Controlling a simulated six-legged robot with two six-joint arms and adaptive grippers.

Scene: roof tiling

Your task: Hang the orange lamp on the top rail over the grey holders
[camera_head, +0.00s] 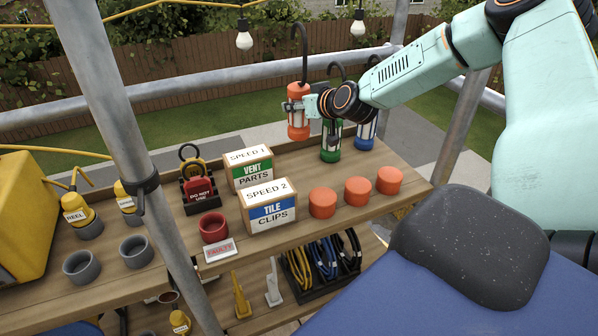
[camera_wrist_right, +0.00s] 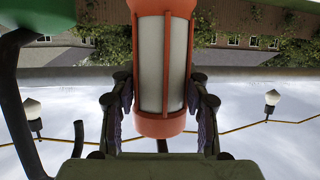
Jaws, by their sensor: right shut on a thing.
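The orange lamp (camera_head: 298,122) is upright, with its black hook (camera_head: 300,42) pointing up, at the back of the bench in the head view. My right gripper (camera_head: 299,106) is shut on its body. In the right wrist view the lamp (camera_wrist_right: 163,65) sits between both fingers (camera_wrist_right: 162,112). The top rail (camera_head: 215,86) is a grey pipe running across behind the bench. The hook reaches above it; I cannot tell whether they touch. The grey holders (camera_head: 82,267) are round cups at the left of the bench, well left of the lamp. My left gripper is not in view.
A slanted grey post (camera_head: 106,105) stands between lamp and holders. Green (camera_head: 331,141) and blue (camera_head: 367,131) lamps stand right of the orange one. Two labelled boxes (camera_head: 271,209), red padlocks (camera_head: 201,185) and orange round pieces (camera_head: 357,190) occupy the bench. String bulbs (camera_head: 244,40) hang behind.

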